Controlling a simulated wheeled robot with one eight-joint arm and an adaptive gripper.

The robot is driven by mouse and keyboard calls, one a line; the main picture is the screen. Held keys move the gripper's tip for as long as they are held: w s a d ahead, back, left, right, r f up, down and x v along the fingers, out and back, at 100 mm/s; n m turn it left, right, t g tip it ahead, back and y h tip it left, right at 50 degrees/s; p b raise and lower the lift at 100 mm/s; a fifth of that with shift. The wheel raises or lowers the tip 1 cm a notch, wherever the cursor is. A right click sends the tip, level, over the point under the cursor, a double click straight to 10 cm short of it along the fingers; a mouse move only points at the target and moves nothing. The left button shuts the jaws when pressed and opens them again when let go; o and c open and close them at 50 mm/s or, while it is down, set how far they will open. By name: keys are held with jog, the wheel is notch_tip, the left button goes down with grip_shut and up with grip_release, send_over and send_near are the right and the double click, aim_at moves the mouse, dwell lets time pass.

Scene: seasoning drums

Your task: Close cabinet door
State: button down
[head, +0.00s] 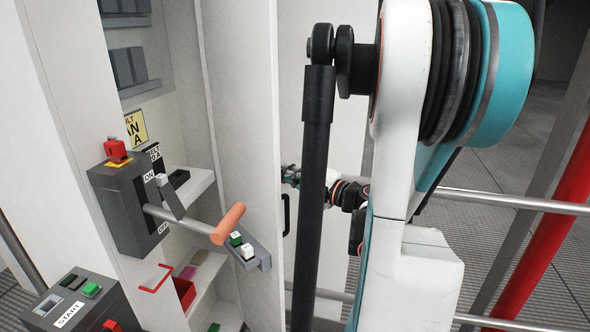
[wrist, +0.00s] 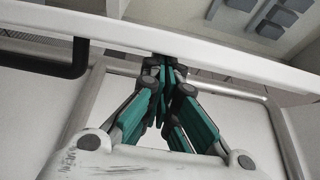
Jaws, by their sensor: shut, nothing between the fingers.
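The white cabinet door (head: 242,120) stands open in the head view, its inner side facing the shelves. Its black handle (head: 286,214) shows just past the free edge, on the outer side. My gripper (head: 291,176) is at that edge, above the handle; part of it is hidden behind the door. In the wrist view my gripper (wrist: 165,66) is shut and empty, with its tips at the white door edge (wrist: 235,63). The handle (wrist: 62,70) lies to its left. I cannot tell whether the tips touch the door.
Inside the cabinet are grey boxes (head: 128,66) and shelves. A lever switch box (head: 125,210) with an orange-handled lever (head: 229,224) stands in front of the opening. A START button box (head: 75,301) is at lower left. Metal rails (head: 510,201) and a red post (head: 550,235) are at right.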

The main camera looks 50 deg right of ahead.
jog(key=w+a, duration=0.4)
jog(key=a, duration=0.9)
jog(key=shift+w, duration=0.2)
